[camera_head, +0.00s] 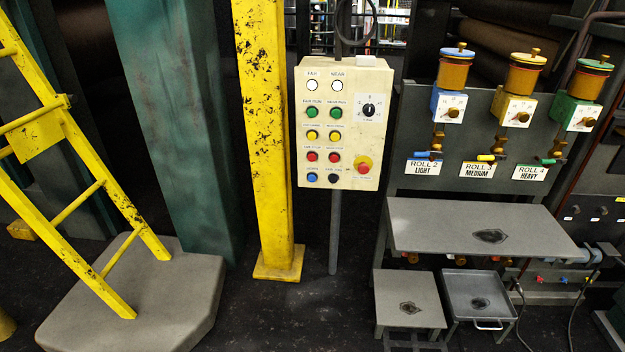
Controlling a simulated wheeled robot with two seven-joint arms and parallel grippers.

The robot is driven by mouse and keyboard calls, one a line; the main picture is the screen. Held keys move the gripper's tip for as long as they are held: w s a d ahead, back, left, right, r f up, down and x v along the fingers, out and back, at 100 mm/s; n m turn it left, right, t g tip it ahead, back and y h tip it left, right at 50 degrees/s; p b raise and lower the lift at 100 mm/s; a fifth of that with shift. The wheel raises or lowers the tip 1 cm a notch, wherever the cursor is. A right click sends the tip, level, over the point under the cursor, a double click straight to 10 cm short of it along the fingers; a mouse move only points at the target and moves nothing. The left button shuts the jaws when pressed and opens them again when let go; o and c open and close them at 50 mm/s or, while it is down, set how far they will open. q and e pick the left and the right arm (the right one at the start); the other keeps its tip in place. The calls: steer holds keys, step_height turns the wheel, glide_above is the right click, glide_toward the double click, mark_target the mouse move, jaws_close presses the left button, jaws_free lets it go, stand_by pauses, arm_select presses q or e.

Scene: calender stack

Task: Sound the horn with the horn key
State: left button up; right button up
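A cream control panel (340,125) stands upright on a grey post near the middle of the head view. It carries two columns of round keys: white lamps on top, then green, yellow and red. A blue key (312,178) sits at the bottom of its left column, with a small label above it that looks like HORN but is too small to be sure. A black key (333,178) sits beside it. A red mushroom button (363,164) on yellow and a black dial (369,110) are at the right. Neither of my grippers is in view.
A scuffed yellow column (265,130) stands just left of the panel. A yellow ladder (75,190) is further left. At right, several labelled valves stand above a grey bench (450,238), with a stool (408,290) and tray (480,275) below. The floor before the panel is clear.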

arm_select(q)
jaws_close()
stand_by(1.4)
